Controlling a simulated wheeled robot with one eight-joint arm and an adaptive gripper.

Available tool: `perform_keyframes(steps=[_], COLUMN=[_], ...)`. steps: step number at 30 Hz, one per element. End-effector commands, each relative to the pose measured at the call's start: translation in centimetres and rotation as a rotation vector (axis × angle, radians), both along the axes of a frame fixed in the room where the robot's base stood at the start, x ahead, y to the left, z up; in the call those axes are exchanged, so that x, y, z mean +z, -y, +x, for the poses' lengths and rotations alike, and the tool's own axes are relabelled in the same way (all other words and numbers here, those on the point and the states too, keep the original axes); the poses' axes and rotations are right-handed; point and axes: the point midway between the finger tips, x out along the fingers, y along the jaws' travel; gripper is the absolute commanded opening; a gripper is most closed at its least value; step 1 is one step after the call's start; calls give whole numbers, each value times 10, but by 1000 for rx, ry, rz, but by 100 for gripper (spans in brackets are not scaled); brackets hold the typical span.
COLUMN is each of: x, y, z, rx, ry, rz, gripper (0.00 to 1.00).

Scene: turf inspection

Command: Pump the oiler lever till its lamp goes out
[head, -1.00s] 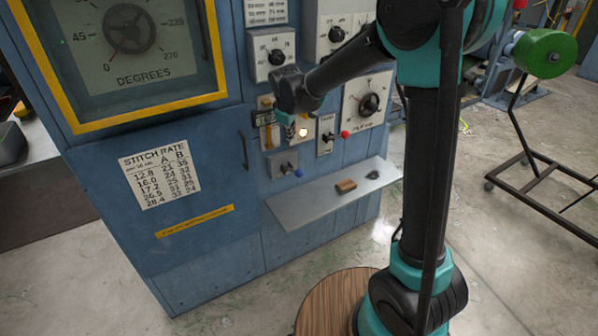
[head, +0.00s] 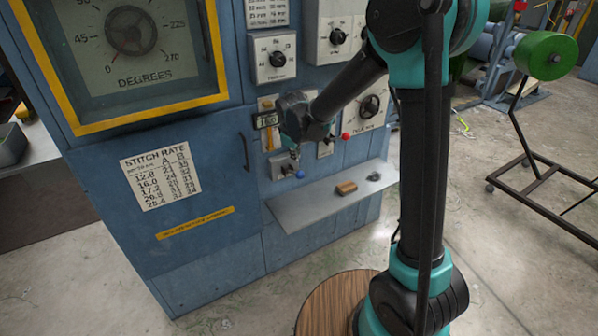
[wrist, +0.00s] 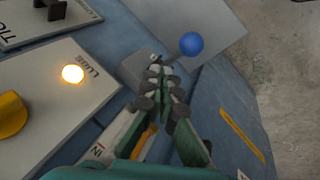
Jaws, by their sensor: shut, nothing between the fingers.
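The lit orange-yellow lamp (wrist: 72,73) glows on a pale plate whose lettering reads like "LUBE" in the wrist view. My gripper hides it in the head view. A lever with a blue ball end (wrist: 190,43) sticks out from a grey box on the blue cabinet; the ball also shows in the head view (head: 299,174). My gripper (wrist: 162,74) is shut and empty, its fingertips close to the lever's box and short of the blue ball. In the head view my gripper (head: 294,153) points down just above the lever. Contact cannot be told.
A metal shelf (head: 305,211) juts out below, with a brown block (head: 346,187) and a small dark object (head: 374,177) on it. A red ball knob (head: 345,135) is to the right. A yellow knob (wrist: 10,114) is beside the lamp. The floor at right is partly clear.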

Motion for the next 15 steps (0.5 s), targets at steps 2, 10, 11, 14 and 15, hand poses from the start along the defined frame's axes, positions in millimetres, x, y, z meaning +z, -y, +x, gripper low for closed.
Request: perform_keyframes(steps=[2,10,11,14,15], x=[-7,-18,-19,-19,-19], y=[2,5,5,5,5], z=[-3,-7,-7,-7,-7], rx=[0,0,0,0,0], ry=[0,0,0,0,0], rz=[0,0,0,0,0], gripper=[0,0,0,0,0])
